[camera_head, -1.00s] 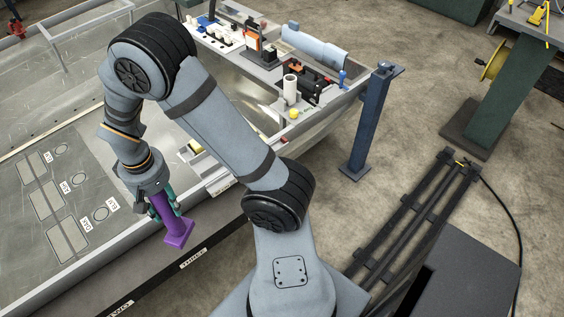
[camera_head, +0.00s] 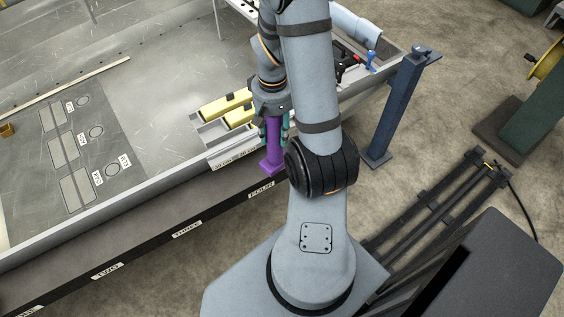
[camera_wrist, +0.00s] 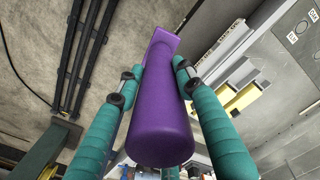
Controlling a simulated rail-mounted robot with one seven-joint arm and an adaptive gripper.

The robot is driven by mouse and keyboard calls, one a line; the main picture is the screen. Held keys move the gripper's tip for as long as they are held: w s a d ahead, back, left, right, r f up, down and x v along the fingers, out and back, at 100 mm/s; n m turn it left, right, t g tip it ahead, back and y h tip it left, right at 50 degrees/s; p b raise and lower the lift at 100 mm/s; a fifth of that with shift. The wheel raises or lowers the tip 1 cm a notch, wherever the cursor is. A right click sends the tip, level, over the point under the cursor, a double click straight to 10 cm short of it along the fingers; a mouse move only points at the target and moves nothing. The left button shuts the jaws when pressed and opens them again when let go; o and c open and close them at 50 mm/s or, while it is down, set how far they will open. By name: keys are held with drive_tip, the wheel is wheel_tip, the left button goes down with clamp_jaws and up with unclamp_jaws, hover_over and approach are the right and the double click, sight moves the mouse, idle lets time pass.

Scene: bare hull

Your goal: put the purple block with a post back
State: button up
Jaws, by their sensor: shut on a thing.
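The purple block with a post (camera_head: 271,150) hangs from my gripper (camera_head: 272,124) in the head view, with its square block at the bottom and its post upward. It is beside the label FOUR on the dark front ledge of the hull, close to the wall. Whether it touches anything there I cannot tell. In the wrist view the purple post (camera_wrist: 162,125) lies between the teal fingers of my gripper (camera_wrist: 158,85), which are shut on it. The post's round end faces the camera and the square block is at the far end.
A tray (camera_head: 222,160) with yellow blocks (camera_head: 226,104) stands inside the wall, left of my gripper. The front ledge (camera_head: 140,248) bears labels TWO, THREE and FOUR. A grey plate (camera_head: 80,150) with marked outlines lies at the left. A blue post (camera_head: 398,110) stands at right.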

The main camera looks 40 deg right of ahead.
drive_tip(key=s+d+f+m, duration=0.1)
drive_tip(key=s+d, duration=0.4)
drive_tip(key=w+d+f+p, duration=0.1)
drive_tip(key=w+d+f, duration=0.1)
drive_tip(key=w+f, duration=0.9)
drive_tip(key=shift+d, duration=0.4)
drive_tip(key=shift+s+f, duration=0.1)
drive_tip(key=o, duration=0.8)
drive_tip(key=shift+f, duration=0.1)
drive_tip(key=o, duration=0.4)
drive_tip(key=shift+o, duration=0.2)
wheel_tip(320, 180, up, 12)
drive_tip(key=shift+r, duration=0.25)
